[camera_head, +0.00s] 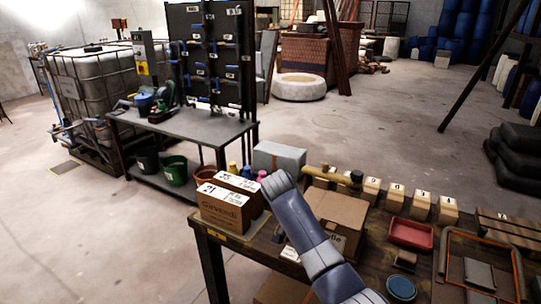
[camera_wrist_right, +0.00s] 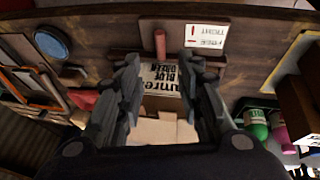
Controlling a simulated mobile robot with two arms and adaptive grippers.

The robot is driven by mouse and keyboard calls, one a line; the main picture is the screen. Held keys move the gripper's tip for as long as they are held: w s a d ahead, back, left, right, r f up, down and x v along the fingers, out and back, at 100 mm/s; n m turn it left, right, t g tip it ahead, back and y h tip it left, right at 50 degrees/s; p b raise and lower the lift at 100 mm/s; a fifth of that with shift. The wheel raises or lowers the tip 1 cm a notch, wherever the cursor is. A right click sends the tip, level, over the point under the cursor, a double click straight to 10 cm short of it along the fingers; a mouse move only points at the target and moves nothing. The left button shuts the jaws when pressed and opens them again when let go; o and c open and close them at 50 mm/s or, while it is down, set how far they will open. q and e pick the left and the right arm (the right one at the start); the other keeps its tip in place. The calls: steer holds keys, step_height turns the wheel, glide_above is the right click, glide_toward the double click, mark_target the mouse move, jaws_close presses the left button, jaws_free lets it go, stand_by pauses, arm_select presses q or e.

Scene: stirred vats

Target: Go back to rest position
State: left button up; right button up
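My right arm (camera_head: 318,248) reaches in from the bottom over the workbench in the head view. Its gripper is hidden from the head camera. In the right wrist view the right gripper (camera_wrist_right: 164,95) is open, its two dark fingers apart with nothing held. A cardboard box with black print (camera_wrist_right: 160,77) shows beyond and between the fingers; whether they touch it I cannot tell. My left gripper is not in view.
The workbench (camera_head: 262,250) carries labelled cartons (camera_head: 222,207), a grey box (camera_head: 279,157), a red tray (camera_head: 411,233), a blue round dish (camera_head: 401,287) and several numbered blocks. A green bottle (camera_wrist_right: 256,125) stands near the gripper. Open floor lies beyond the bench.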

steer(key=s+d+f+n+y, duration=0.2)
steer(key=s+f+n+y, duration=0.15)
steer(key=s+f, duration=1.3)
steer(key=s+d+r+n+t+y, duration=0.1)
steer(key=s+d+r+n, duration=0.15)
steer(key=s, duration=0.95)
steer(key=s+d+r+n, duration=0.15)
steer(key=s+r, duration=0.25)
steer(key=s, duration=0.7)
step_height(320, 180, down, 26)
steer(key=s+r+n+g, duration=0.1)
steer(key=s+d+f+g, duration=0.1)
steer(key=s+d+f, duration=0.1)
steer(key=s+f, duration=1.5)
steer(key=shift+s+d+f+g, duration=0.15)
steer(key=shift+s+f+g, duration=0.15)
steer(key=shift+s+f, duration=0.1)
